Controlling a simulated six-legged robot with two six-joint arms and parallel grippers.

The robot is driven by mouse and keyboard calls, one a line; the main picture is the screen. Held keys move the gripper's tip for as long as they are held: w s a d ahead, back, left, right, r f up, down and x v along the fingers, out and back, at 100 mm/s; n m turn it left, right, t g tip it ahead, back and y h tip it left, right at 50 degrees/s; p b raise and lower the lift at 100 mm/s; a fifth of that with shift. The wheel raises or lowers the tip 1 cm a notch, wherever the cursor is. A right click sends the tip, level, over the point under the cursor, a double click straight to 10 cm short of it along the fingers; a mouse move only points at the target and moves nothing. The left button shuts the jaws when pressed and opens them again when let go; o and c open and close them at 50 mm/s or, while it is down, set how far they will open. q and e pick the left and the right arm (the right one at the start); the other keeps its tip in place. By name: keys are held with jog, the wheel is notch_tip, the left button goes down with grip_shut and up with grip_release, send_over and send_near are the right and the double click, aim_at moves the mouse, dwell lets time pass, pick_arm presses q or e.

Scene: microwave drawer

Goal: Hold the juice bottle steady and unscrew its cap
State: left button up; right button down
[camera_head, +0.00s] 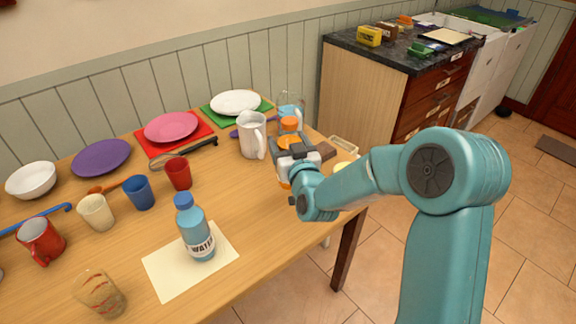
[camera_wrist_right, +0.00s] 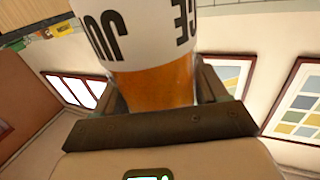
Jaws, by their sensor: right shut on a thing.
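The juice bottle (camera_head: 289,140) has an orange cap (camera_head: 289,123) on top and stands near upright at the table's right end. My right gripper (camera_head: 296,157) is shut on its body from the near side. In the right wrist view the bottle (camera_wrist_right: 155,85), with orange juice and a white label reading part of "JUICE", sits between the fingers of my right gripper (camera_wrist_right: 158,95). The gripper and wrist hide its lower part in the head view, so I cannot tell whether its base touches the table. My left gripper is out of view.
A white pitcher (camera_head: 252,135) stands just left of the bottle, and a clear glass vessel (camera_head: 291,105) behind it. A blue water bottle (camera_head: 194,228) stands on a cream mat (camera_head: 165,268) at the front. Cups and plates fill the left and back. The table's middle is fairly clear.

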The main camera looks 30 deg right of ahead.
notch_tip(320, 180, down, 6)
jog(key=shift+r, duration=0.2)
jog(key=shift+w+f, duration=0.1)
jog(key=shift+f, duration=0.3)
jog(key=shift+r, duration=0.15)
jog(key=shift+b, duration=0.4)
jog(key=shift+c, duration=0.2)
grip_release()
jog(key=shift+f, duration=0.25)
